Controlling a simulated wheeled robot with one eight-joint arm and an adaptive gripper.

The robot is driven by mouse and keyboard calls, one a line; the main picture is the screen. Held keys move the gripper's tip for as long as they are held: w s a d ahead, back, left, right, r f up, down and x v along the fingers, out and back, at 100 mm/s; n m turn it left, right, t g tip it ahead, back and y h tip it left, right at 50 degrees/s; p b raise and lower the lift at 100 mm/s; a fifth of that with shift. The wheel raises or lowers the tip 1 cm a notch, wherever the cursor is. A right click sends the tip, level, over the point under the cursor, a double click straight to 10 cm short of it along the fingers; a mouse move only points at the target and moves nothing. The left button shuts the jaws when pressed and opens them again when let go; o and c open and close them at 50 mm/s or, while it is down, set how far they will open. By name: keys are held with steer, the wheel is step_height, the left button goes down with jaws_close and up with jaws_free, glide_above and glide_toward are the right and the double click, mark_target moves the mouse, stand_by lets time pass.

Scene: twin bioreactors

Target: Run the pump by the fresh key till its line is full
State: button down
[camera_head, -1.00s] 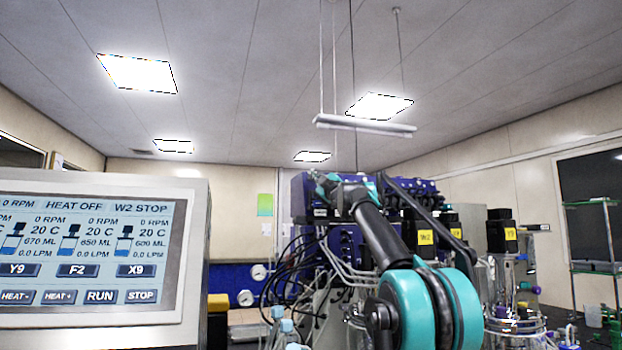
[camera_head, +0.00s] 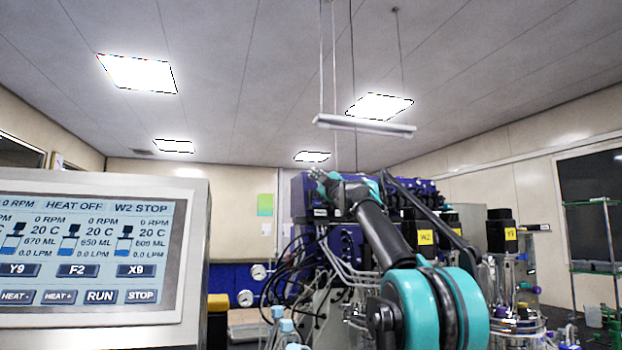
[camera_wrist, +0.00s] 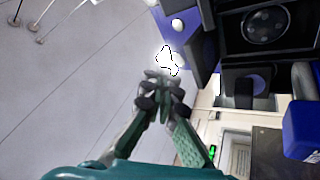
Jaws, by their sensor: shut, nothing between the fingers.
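My gripper (camera_wrist: 165,88) is shut and empty in the wrist view, its green and black fingers meeting at the tips. In the head view my gripper (camera_head: 322,180) is small, in front of the upper left of a stack of dark blue units (camera_head: 352,245), partly hidden by my arm. In the wrist view a blue housing (camera_wrist: 204,50) and a dark panel with a round part (camera_wrist: 268,25) lie beyond and right of the fingers. I cannot tell which unit is the pump, which key is the fresh one, or how full a line is.
A control screen (camera_head: 88,258) at left reads HEAT OFF and W2 STOP, with RUN and STOP buttons. Black cables (camera_head: 290,275) hang beside the blue units. Vessels with black motors labelled W2 (camera_head: 425,237) and Y9 (camera_head: 511,234) stand at right. A wire rack (camera_head: 597,235) stands far right.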

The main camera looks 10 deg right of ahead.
steer(key=shift+s+d+r, duration=0.15)
steer(key=shift+s+r, duration=0.05)
steer(key=shift+s, duration=0.45)
steer(key=shift+s, duration=0.1)
steer(key=shift+s+d+r, duration=0.2)
steer(key=shift+s+r, duration=0.05)
steer(key=shift+s, duration=0.65)
steer(key=shift+s+d+r, duration=0.15)
steer(key=shift+s+r, duration=0.1)
steer(key=shift+s, duration=0.7)
steer(key=shift+s+d+r, duration=0.2)
steer(key=shift+s+r, duration=0.05)
steer(key=shift+s, duration=0.65)
